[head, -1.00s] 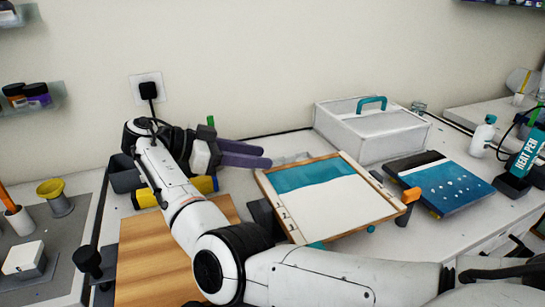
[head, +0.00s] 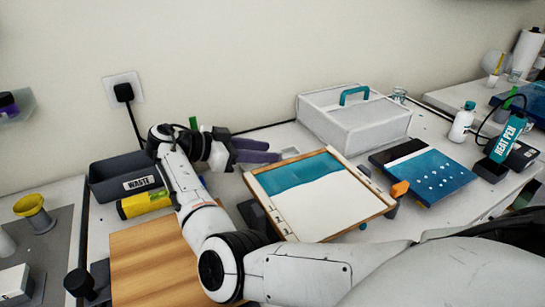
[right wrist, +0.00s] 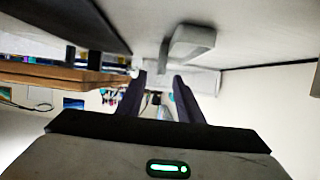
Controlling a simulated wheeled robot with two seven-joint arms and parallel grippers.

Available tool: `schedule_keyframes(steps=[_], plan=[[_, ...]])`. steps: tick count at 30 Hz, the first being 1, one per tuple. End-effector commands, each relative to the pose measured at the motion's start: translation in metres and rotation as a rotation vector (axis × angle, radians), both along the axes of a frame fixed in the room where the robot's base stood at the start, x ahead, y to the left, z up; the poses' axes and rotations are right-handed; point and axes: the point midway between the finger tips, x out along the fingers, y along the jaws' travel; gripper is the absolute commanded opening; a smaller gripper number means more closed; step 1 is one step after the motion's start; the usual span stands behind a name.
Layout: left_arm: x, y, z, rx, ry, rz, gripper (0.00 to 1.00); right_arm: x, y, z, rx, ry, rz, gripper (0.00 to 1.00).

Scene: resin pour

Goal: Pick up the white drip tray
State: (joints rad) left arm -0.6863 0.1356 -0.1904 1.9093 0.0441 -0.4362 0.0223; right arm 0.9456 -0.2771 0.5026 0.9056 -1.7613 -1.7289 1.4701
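A small pale white piece, which looks like the end of the drip tray (head: 290,152), shows at the back behind the wood-framed board (head: 320,208); the rest of it is hidden. In the right wrist view a low white piece (right wrist: 207,79) with a raised block-like part (right wrist: 190,42) lies just beyond the fingertips. My right gripper (head: 279,153) has its two dark purple fingers apart and empty, low behind the board, pointing right toward the tray. The fingers also show apart in the right wrist view (right wrist: 161,76). My left gripper is not in view.
A white box with a teal handle (head: 355,128) stands behind the board. A waste bin (head: 115,172), a yellow roll (head: 145,203) and a wooden board (head: 160,262) lie left. A blue panel (head: 425,172) and heat pen (head: 506,140) are right.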

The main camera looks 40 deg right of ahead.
Motion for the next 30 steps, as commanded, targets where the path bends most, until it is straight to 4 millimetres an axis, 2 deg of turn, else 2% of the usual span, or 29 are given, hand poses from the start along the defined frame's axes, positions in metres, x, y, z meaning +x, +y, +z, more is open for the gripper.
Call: schedule_keyframes(steps=[4, 11, 18, 30], plan=[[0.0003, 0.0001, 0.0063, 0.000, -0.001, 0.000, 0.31, -0.0044, -0.0121, -0.0049, 0.000, 0.000, 0.000, 0.33], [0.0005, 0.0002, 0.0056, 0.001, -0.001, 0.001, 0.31, -0.0044, -0.0136, -0.0065, -0.001, -0.002, 0.001, 0.33], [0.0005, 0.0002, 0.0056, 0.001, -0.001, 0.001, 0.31, -0.0044, -0.0134, -0.0063, 0.000, -0.001, 0.001, 0.00], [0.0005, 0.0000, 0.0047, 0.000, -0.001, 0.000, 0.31, -0.0041, -0.0135, -0.0008, -0.001, -0.003, 0.001, 0.00]])
